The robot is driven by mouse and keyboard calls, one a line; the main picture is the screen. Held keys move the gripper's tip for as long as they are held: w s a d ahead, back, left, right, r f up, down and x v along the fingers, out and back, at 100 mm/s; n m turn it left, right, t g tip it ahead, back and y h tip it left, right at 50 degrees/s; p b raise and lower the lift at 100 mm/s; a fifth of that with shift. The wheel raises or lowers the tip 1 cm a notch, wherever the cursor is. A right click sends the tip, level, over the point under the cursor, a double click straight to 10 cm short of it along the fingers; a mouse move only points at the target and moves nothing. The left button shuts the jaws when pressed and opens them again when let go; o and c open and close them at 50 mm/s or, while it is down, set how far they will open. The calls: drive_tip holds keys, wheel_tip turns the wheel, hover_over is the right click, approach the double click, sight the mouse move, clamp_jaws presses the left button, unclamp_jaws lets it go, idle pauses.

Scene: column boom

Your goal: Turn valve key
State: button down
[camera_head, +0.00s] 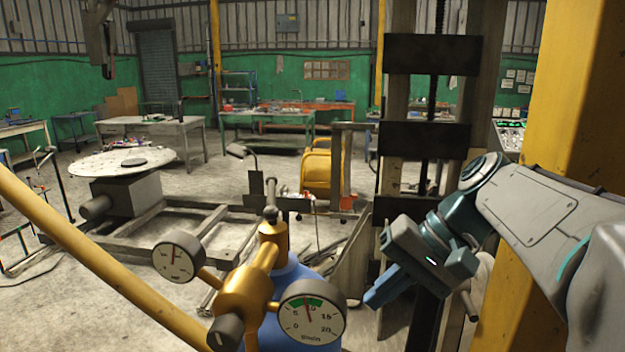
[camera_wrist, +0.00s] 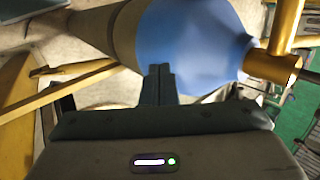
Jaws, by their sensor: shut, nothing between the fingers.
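A blue gas cylinder (camera_head: 290,275) stands in the front middle with a brass valve (camera_head: 272,232) on top. A dark upright piece (camera_head: 271,194) sits on the valve's top; it looks like the valve key, but I cannot be sure. My gripper (camera_head: 372,300) is right of the cylinder, shut and empty, pointing down-left and apart from the valve. In the wrist view the closed fingertips (camera_wrist: 158,72) overlap the blue cylinder shoulder (camera_wrist: 190,40); I cannot tell whether they touch. The brass valve (camera_wrist: 272,66) lies at the right there, with its top not clearly visible.
A brass regulator (camera_head: 245,290) with a left gauge (camera_head: 178,256) and a right gauge (camera_head: 312,311) projects from the valve. A yellow rail (camera_head: 100,265) crosses the lower left. A yellow post (camera_head: 575,100) stands right. A round table (camera_head: 122,162) is farther back left.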

sight(272, 209)
drive_tip(key=w+d+r+n+g+y+p, duration=0.1)
drive_tip(key=w+r+n+y, duration=0.15)
drive_tip(key=r, duration=0.55)
drive_tip(key=w+d+r+n+g+y+p, duration=0.1)
drive_tip(key=w+r+g+y, duration=0.15)
drive_tip(key=r, duration=0.55)
drive_tip(key=a+r+b+x, duration=0.1)
drive_tip(key=r+b+x, duration=0.2)
drive_tip(key=b+x, duration=0.4)
drive_tip(key=s+a+f, duration=0.2)
drive_tip(key=a, duration=0.4)
drive_tip(key=shift+f+t+y, duration=0.35)
drive_tip(key=shift+f+y, duration=0.05)
drive_tip(key=shift+a, duration=0.2)
